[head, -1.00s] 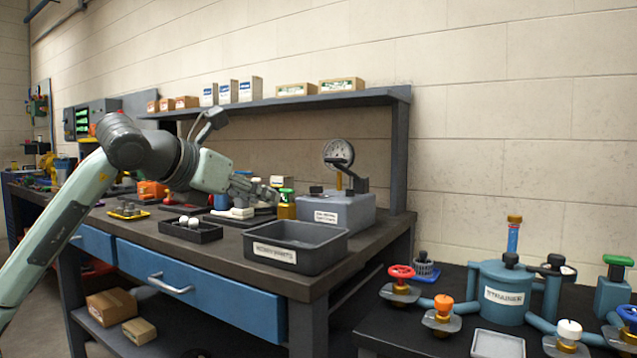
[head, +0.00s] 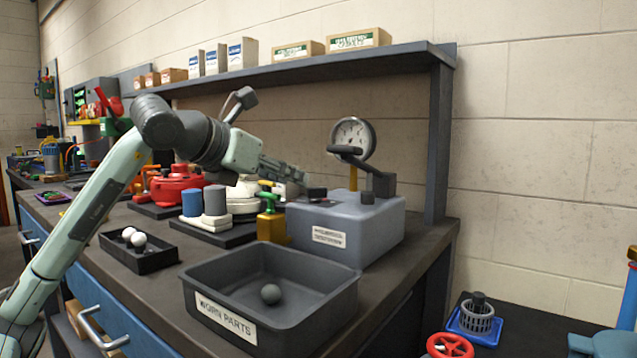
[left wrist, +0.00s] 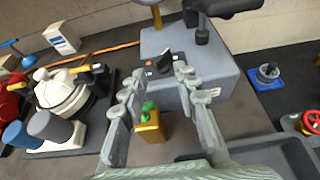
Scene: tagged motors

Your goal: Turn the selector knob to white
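The grey box (head: 340,225) with a round gauge (head: 352,138) stands on the workbench, a label on its front. A small black selector knob (left wrist: 164,62) sits on its top face in the left wrist view. An orange-red mark (left wrist: 148,63) is to its left, and a small pale mark shows to its right. The knob's exact pointing is hard to tell. My left gripper (head: 303,178) is over the near left part of the box in the head view. Its fingers (left wrist: 160,76) are apart, on either side of the knob in the picture, with nothing visible between them. My right gripper is not in view.
A yellow block with a green top (left wrist: 150,122) stands just in front of the box. A grey worn-parts bin (head: 225,318) holding a dark ball (head: 270,293) is nearer. A black tray (head: 150,260) with white balls and motor-like parts (head: 176,185) are to the left.

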